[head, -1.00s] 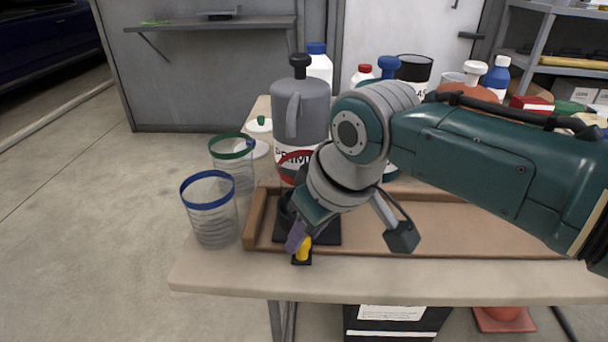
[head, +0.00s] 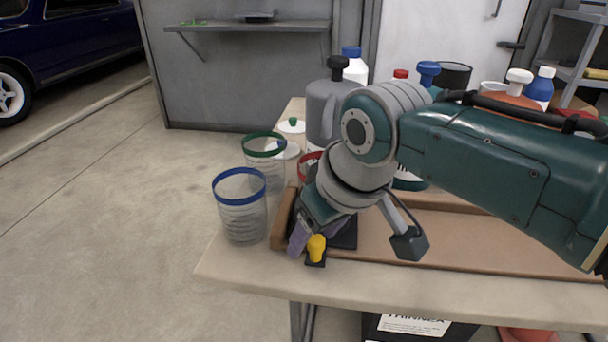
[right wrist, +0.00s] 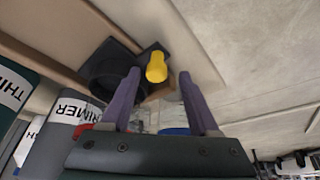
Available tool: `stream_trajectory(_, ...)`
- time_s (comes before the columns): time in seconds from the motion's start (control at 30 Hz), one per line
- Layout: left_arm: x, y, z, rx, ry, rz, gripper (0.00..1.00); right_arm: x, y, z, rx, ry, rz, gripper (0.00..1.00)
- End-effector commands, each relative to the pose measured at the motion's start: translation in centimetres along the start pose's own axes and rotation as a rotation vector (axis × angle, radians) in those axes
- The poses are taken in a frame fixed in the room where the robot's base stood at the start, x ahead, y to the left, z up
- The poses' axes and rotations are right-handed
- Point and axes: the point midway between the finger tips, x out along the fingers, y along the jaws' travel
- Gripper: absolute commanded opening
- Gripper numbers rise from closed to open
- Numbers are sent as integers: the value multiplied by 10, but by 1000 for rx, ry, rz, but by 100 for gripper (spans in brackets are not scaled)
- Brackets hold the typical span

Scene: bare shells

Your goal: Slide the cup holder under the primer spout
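The cup holder is a black base (right wrist: 112,72) with a yellow grip (right wrist: 156,67). It sits near the left end of the wooden tray, and its yellow grip (head: 317,247) stands at the tray's front edge in the head view. My right gripper (right wrist: 159,76) is open, its purple fingers on either side of the yellow grip with gaps showing. In the head view my right gripper (head: 314,236) partly hides the black base. The grey primer container (head: 325,108) with a black cap stands behind it; its spout is hidden by my arm. My left gripper is out of view.
The tan tray (head: 440,236) lies on the bench, its right part clear. Clear cups with blue rim (head: 240,212) and green rim (head: 263,160) stand left of the tray. Several bottles, including a blue-capped one (head: 351,65), stand behind my arm. The bench's front edge (head: 400,278) is close.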

Motion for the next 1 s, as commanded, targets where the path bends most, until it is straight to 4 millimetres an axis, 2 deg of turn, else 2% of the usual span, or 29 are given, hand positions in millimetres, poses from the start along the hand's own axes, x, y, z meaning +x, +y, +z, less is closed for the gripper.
stream_trajectory(0.27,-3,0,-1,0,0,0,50,-4,1,0,0,-1,2,61)
stream_trajectory(0.37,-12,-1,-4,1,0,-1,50,-15,2,-2,0,1,2,61)
stream_trajectory(0.6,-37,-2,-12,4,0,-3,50,-59,2,-2,0,0,3,61)
stream_trajectory(0.73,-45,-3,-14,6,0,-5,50,-80,1,-1,-2,0,2,61)
stream_trajectory(1.0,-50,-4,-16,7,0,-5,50,-100,1,0,0,0,1,61)
